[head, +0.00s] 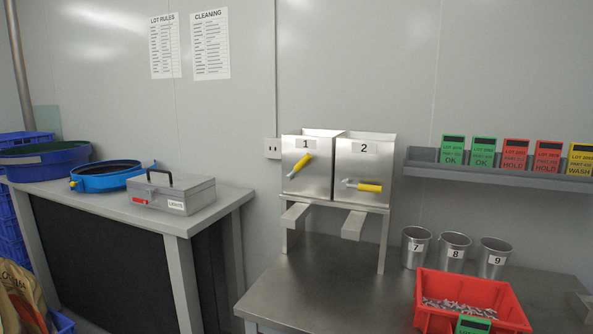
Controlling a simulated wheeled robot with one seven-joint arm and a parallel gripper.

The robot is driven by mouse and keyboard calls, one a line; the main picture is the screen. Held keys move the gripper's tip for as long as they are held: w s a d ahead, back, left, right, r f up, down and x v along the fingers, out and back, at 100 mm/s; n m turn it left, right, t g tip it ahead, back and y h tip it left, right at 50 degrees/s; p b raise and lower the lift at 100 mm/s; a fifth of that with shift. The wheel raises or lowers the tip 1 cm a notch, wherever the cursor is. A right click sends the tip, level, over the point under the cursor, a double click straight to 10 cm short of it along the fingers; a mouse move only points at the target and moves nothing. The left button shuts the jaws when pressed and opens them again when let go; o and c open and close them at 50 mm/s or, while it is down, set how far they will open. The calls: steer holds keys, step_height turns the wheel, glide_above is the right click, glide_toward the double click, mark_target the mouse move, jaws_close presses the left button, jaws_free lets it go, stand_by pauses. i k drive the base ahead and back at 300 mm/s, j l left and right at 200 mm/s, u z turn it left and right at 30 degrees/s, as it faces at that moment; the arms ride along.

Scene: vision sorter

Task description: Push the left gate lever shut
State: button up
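Two steel hoppers stand side by side on a raised stand on the metal table. The left hopper (304,172), marked 1, has a yellow-handled lever (301,165) that slants up to the right across its front. The right hopper (363,162), marked 2, has a yellow-handled lever (365,187) lying nearly level. A chute (296,214) juts out below hopper 1, and another (354,224) below hopper 2. My gripper is not in view, and nothing touches either lever.
Steel cups 7 (416,247), 8 (453,251) and 9 (492,257) stand right of the stand. A red bin (519,311) of small metal parts is in front of them. A grey shelf (500,177) holds lot cards. The table before the hoppers is clear.

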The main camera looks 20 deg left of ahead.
mark_target(287, 178)
steer(key=k+u, duration=0.3)
steer(key=k+j+u, duration=0.3)
steer(key=i+l+u, duration=0.1)
steer(key=u, duration=0.3)
steer(key=l+u, duration=0.2)
steer(key=u, duration=0.2)
steer(key=i+l+u, duration=0.1)
steer(key=u, duration=0.3)
steer(key=l+u, duration=0.25)
steer(key=u, duration=0.2)
steer(key=l, duration=0.95)
steer(key=i, duration=0.05)
